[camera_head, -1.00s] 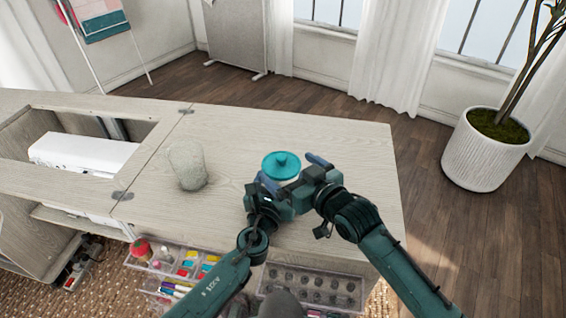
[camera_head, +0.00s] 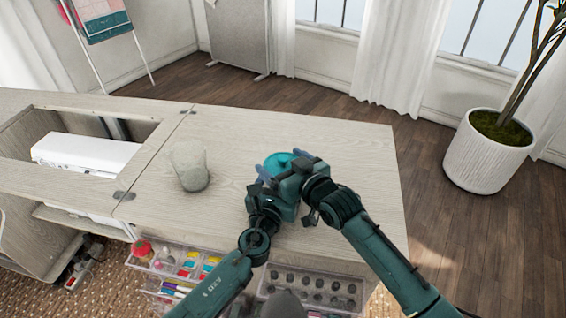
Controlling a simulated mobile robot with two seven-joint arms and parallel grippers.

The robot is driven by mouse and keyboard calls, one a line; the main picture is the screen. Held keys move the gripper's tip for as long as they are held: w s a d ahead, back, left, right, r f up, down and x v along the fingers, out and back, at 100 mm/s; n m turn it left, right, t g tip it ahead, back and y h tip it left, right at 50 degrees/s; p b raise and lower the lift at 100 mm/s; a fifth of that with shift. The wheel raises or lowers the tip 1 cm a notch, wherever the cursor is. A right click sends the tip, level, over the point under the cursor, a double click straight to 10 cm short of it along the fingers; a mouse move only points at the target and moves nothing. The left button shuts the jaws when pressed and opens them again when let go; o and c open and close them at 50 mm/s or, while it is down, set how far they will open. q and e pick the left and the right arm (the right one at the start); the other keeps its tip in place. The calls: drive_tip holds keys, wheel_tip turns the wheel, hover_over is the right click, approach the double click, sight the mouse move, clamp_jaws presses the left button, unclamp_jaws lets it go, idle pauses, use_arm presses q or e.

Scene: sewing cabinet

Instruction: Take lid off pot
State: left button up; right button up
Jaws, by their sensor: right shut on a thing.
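The teal round lid (camera_head: 280,160) with its small knob shows near the middle of the cabinet top. My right gripper (camera_head: 285,164) is around the near part of the lid, with a bluish fingertip on either side, and is shut on it. The pot's body under the lid is hidden behind the gripper, so I cannot tell whether the lid is raised from it. My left gripper (camera_head: 263,200) is close beside the right one, on its near left side. Its fingers are hidden by the arms.
A pale stone-like object (camera_head: 189,167) stands on the cabinet top (camera_head: 345,145) to the left. An open recess with a white machine (camera_head: 85,152) is further left. Clear trays of sewing supplies (camera_head: 185,262) hang along the front. The top's far right is free.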

sight(283, 158)
drive_tip(key=c, duration=0.4)
drive_tip(key=shift+r, duration=0.3)
idle(0.5)
drive_tip(key=shift+r, duration=0.85)
drive_tip(key=shift+r, duration=2)
use_arm(q)
drive_tip(key=o, duration=1.5)
drive_tip(key=shift+c, duration=0.2)
